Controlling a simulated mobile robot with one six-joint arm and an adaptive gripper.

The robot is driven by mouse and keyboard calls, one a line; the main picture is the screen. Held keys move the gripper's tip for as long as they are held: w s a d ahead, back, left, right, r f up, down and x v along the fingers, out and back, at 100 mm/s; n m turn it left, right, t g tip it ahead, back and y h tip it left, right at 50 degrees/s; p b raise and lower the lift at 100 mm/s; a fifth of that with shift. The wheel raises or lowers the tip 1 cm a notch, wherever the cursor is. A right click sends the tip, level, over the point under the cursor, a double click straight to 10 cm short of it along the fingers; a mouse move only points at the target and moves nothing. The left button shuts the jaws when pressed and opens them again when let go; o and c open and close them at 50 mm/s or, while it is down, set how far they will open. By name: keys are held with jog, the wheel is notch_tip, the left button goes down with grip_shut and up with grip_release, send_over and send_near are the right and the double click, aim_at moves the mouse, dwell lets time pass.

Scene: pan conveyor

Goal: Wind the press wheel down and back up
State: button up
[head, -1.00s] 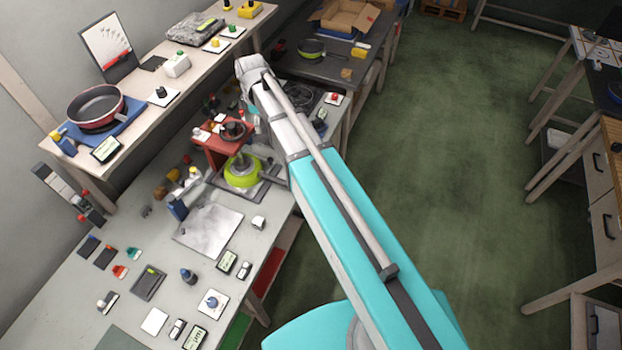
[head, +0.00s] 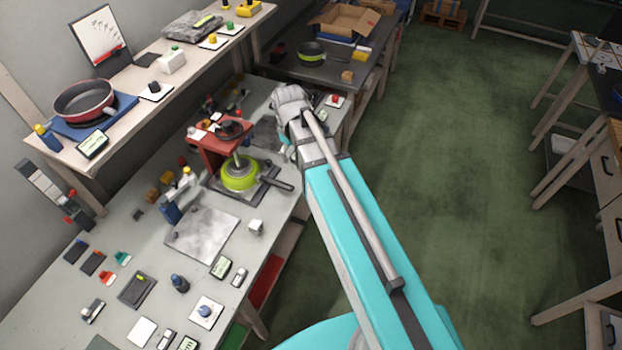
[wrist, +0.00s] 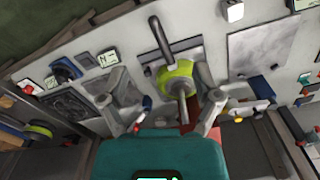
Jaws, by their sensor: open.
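The red press (head: 215,150) stands on the workbench, with a dark hand wheel (head: 230,130) on top and a screw shaft below it. A lime-green pan (head: 240,175) sits beneath the shaft, its dark handle pointing right. In the wrist view the pan (wrist: 181,72) and the shaft (wrist: 182,104) show between the fingers; the wheel is not clearly visible there. My gripper (wrist: 165,90) is open and empty. In the head view it is mostly hidden behind my wrist, to the right of the press and apart from the wheel.
A grey sheet (head: 203,233) lies in front of the press, with several small devices around it. A shelf (head: 190,82) at the back carries a red pan (head: 84,103). A dark table (head: 345,77) stands beyond. The green floor at right is clear.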

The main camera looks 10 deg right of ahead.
jog(key=s+d+f+m+b, duration=0.3)
jog(key=s+d+f+m, duration=0.1)
jog(key=s, duration=0.2)
jog(key=shift+f+m+b, duration=0.25)
jog(key=shift+m+b, duration=0.15)
jog(key=shift+s, duration=0.1)
jog(key=s, duration=0.1)
jog(key=s+d+f+m+b, duration=0.1)
jog(key=f+m+b, duration=0.1)
jog(key=shift+s+d, duration=0.3)
jog(key=shift+s, duration=0.1)
jog(key=shift+w+r, duration=0.1)
